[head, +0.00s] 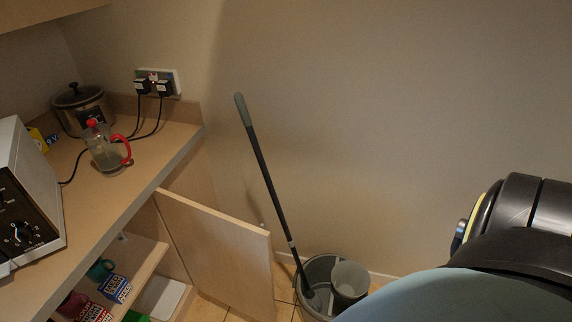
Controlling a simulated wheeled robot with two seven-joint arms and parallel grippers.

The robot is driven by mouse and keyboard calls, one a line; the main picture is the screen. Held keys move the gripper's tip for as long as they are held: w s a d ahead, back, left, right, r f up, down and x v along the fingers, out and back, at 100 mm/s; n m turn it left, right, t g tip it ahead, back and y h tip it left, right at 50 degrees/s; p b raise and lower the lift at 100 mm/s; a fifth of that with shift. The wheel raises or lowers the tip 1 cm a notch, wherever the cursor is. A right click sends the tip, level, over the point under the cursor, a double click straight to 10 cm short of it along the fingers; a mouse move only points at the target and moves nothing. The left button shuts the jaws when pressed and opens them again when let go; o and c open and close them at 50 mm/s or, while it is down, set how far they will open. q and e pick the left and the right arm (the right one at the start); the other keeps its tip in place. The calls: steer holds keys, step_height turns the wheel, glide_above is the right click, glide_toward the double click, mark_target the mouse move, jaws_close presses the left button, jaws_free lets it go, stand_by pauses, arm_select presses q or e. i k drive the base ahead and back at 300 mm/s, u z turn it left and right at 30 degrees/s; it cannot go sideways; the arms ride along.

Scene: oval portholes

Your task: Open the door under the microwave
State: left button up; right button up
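The microwave (27,200) stands on the counter at the left edge, only partly in view. Below the counter, a light wooden cabinet door (222,252) stands swung open, its free edge pointing towards the mop bucket. The cabinet interior shows shelves (148,262) with boxes and mugs. The part of the cabinet directly below the microwave is cut off by the frame's lower left. Neither of my grippers is in view. A dark and blue-grey part of my own body fills the lower right.
A mop (262,165) leans in a grey bucket (318,274) on the tiled floor, close to the door's free edge. A glass jug with a red handle (106,152), a slow cooker (82,108) and plugged cords (152,88) are on or above the counter (150,165).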

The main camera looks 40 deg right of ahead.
mark_target(229, 259)
steer(key=z, duration=2.4)
steer(key=i, duration=0.95)
steer(key=u, duration=1.25)
